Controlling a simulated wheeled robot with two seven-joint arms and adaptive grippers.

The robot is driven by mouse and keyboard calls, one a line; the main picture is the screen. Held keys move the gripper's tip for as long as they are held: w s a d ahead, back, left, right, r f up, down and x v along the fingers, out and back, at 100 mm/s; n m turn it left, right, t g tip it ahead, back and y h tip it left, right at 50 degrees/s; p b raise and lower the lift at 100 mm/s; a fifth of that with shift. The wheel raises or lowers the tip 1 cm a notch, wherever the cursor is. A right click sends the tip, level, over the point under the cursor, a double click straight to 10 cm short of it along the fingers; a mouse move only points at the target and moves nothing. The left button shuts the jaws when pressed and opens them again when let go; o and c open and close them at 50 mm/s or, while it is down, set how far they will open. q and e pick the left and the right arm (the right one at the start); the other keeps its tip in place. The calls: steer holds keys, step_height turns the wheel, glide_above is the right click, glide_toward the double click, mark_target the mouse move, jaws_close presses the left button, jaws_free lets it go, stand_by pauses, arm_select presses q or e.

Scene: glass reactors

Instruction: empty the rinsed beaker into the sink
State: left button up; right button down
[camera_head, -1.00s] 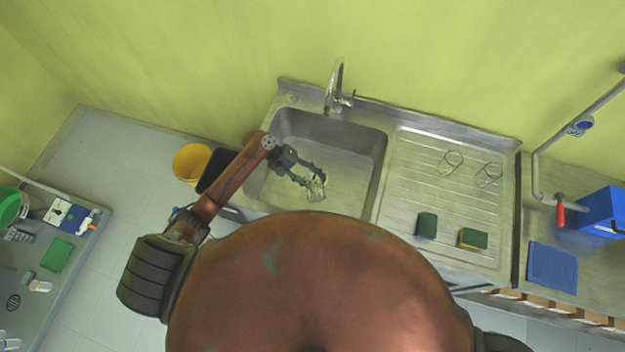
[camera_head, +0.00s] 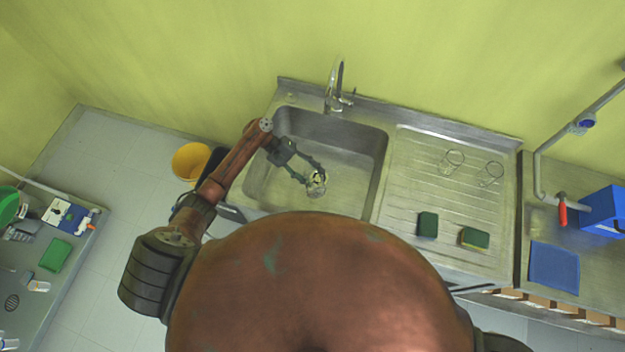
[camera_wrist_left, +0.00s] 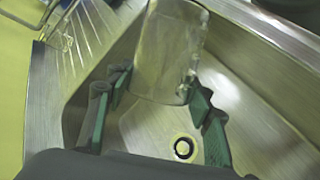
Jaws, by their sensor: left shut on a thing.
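My left gripper (camera_head: 311,176) is shut on the clear glass beaker (camera_head: 316,187) and holds it over the left part of the steel sink (camera_head: 345,172). In the left wrist view the beaker (camera_wrist_left: 171,50) sits between the green and grey fingers of the gripper (camera_wrist_left: 155,88), and the sink's round drain (camera_wrist_left: 184,148) shows below it. I cannot tell whether there is liquid in the beaker. A chrome tap (camera_head: 335,88) stands at the sink's back edge. My right gripper is not in view.
The ribbed drainboard (camera_head: 440,190) right of the basin bears two glass vessels (camera_head: 453,163), a green sponge (camera_head: 428,225) and a yellow-green sponge (camera_head: 475,238). A yellow bucket (camera_head: 190,162) stands on the floor at left. Blue boxes (camera_head: 603,212) sit on the right-hand bench.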

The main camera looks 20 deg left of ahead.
arm_select(q)
steer(key=n+g+h+b, duration=0.1)
steer(key=b, duration=0.2)
steer(key=w+f+n+g+h+b, duration=0.1)
steer(key=b, duration=0.3)
steer(key=w+a+n+g+h+b, duration=0.1)
steer(key=g+h+b, duration=0.1)
steer(key=b, duration=0.1)
steer(key=shift+w+f+n+b, duration=0.2)
steer(key=shift+w+n+b, duration=0.05)
steer(key=shift+n+b, duration=0.15)
steer(key=shift+r+p, duration=0.35)
steer(key=shift+p, duration=0.1)
steer(key=shift+s, duration=0.1)
